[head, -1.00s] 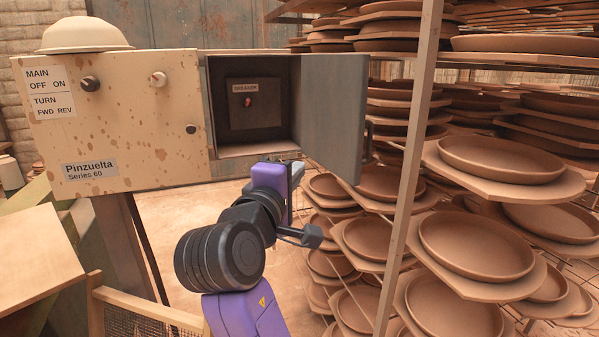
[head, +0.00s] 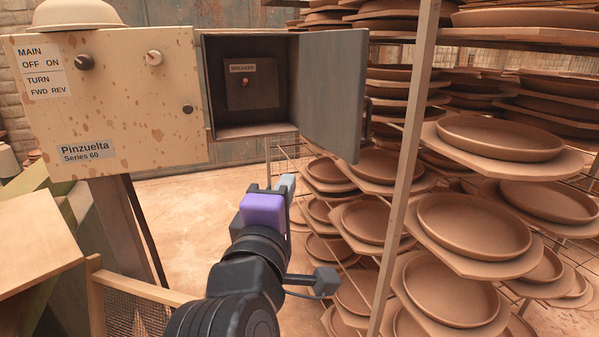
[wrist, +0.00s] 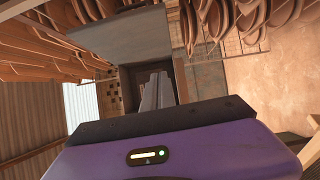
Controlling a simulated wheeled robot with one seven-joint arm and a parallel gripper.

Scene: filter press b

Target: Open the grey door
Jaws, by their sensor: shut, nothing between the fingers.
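The grey door (head: 333,92) stands wide open on the right side of the grey box (head: 250,132), with its handle (head: 367,118) on the right. The box's dark inside shows a breaker panel (head: 252,92) with a small red switch. In the wrist view the door (wrist: 112,38) is at the top, beside the dark box opening (wrist: 127,84). My gripper (head: 286,183) is below the box in the head view, apart from the door. Its grey fingers also show in the wrist view (wrist: 155,92), shut and empty.
A rack with several clay plates (head: 487,137) on boards fills the right, with a slanted post (head: 408,165) near the door. A stained control panel (head: 110,120) stands at left. A wooden frame (head: 135,285) is at lower left. Open floor (head: 205,215) lies below the box.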

